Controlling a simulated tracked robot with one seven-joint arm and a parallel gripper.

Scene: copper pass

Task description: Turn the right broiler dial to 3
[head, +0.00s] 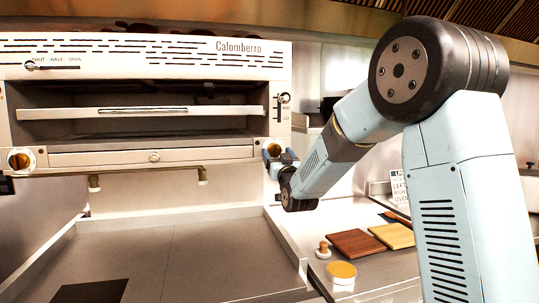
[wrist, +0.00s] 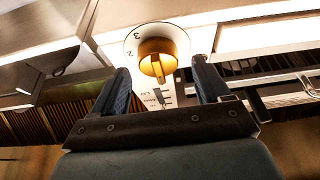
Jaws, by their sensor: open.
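The right broiler dial (head: 273,149) is a brass-coloured knob at the lower right corner of the broiler front, partly covered by my gripper (head: 279,158). In the wrist view the dial (wrist: 157,50) sits on a round white plate with a 3 at its upper left and what looks like a 2 lower down. My gripper (wrist: 160,66) is open, its dark fingers on either side of the knob's lower part. I cannot tell whether they touch it. The knob's exact setting is unclear.
The broiler (head: 150,47) has a similar left dial (head: 19,160) and a lever slider (head: 283,98) above the right dial. Below is a grey counter (head: 190,255). Wooden boards (head: 356,243), a small stamp-like tool (head: 323,250) and a yellow-topped tin (head: 341,273) stand to the right.

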